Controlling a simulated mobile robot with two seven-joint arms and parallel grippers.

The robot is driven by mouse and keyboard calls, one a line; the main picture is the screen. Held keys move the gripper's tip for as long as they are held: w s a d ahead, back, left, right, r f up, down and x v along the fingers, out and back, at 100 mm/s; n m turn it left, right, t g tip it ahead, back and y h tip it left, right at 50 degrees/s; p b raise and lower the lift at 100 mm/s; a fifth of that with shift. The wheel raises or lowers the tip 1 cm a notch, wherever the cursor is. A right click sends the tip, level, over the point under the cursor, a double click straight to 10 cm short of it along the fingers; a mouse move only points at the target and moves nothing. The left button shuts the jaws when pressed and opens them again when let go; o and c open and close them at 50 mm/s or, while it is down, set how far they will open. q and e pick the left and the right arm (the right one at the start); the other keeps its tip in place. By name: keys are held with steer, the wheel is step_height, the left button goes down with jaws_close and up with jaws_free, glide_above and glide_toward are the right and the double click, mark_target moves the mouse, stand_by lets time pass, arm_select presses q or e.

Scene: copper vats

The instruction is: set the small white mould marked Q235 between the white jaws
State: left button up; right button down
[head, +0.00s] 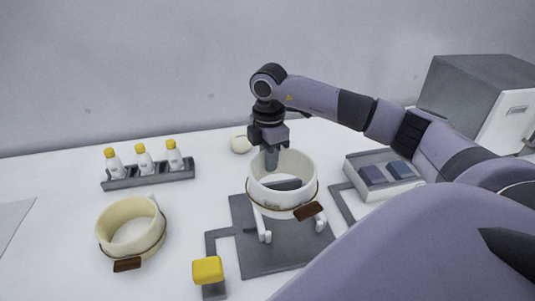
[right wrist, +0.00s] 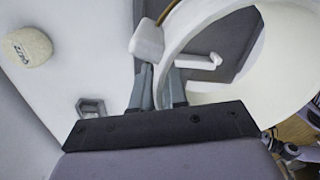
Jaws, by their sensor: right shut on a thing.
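A white ring-shaped mould (head: 296,165) with a brown tag is at my right gripper (head: 271,160); it also shows large in the right wrist view (right wrist: 170,80). My right gripper points down and is shut on the mould at its far left rim; its fingers (right wrist: 157,88) show in the wrist view. I cannot read Q235 on the tag. White jaws (head: 264,228) stand on a dark grey plate (head: 285,256) beneath the mould. I cannot tell whether the mould touches them. My left gripper is out of view.
A second, creamier ring (head: 104,240) lies to the left. A rack (head: 120,184) of bottles stands behind it. A round cream piece (right wrist: 27,48) with dark marking lies apart. A yellow block (head: 207,270) is in front; a tray (head: 385,190) with dark blocks is right.

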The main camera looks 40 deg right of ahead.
steer(key=shift+f+b, duration=0.5)
steer(key=shift+f, duration=0.15)
step_height(320, 180, down, 4)
steer(key=b, duration=0.3)
steer(key=shift+f+b, duration=0.2)
steer(key=shift+b, duration=0.2)
